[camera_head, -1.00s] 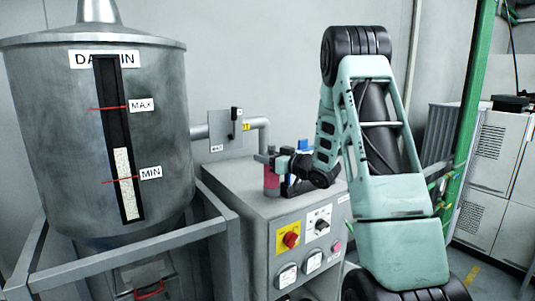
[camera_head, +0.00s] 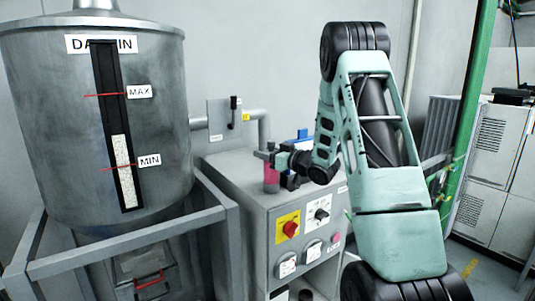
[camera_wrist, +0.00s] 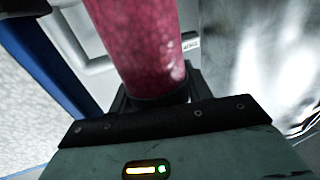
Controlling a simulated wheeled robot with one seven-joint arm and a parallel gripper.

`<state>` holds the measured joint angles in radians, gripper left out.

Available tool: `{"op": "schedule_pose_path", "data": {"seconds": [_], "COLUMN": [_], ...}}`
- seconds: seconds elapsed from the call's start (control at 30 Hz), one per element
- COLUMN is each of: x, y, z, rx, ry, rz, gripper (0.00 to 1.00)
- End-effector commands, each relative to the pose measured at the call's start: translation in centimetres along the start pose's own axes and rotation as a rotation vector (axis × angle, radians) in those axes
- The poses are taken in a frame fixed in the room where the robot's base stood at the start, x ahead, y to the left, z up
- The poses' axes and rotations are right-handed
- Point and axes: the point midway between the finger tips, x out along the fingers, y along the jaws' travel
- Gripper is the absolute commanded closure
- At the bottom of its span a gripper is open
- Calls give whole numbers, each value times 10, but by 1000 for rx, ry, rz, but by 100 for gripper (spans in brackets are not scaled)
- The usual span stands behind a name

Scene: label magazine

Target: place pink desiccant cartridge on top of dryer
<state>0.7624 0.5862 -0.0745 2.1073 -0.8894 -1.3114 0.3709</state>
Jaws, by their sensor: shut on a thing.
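The pink desiccant cartridge (camera_head: 271,179) is upright at the top of the grey dryer cabinet (camera_head: 255,213), near its back left part. My gripper (camera_head: 268,157) is shut on the cartridge from the right, near its upper end. In the wrist view the cartridge (camera_wrist: 142,45) is a speckled pink cylinder with a dark end band, close in front of my gripper (camera_wrist: 160,100). The jaws are partly hidden there. I cannot tell whether the cartridge's base touches the dryer top.
A large metal hopper (camera_head: 60,130) with a level gauge stands on a grey frame (camera_head: 130,248) at the left. A pipe and lever plate (camera_head: 224,124) are behind the dryer. A blue part (camera_head: 302,135) is behind my wrist. A green post (camera_head: 468,130) stands at the right.

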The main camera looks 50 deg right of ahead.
Motion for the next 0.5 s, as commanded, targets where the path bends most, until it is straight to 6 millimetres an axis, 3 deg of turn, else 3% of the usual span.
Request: {"op": "schedule_pose_path", "data": {"seconds": [0.27, 0.3, 0.37, 0.5], "x": [0, 0, 0, 0], "y": [0, 0, 0, 0], "z": [6, 4, 4, 5], "rx": [-1, -1, -1, 0], "ry": [2, 2, 1, 1], "rz": [0, 0, 0, 0], "gripper": [100, 40, 26, 26]}}
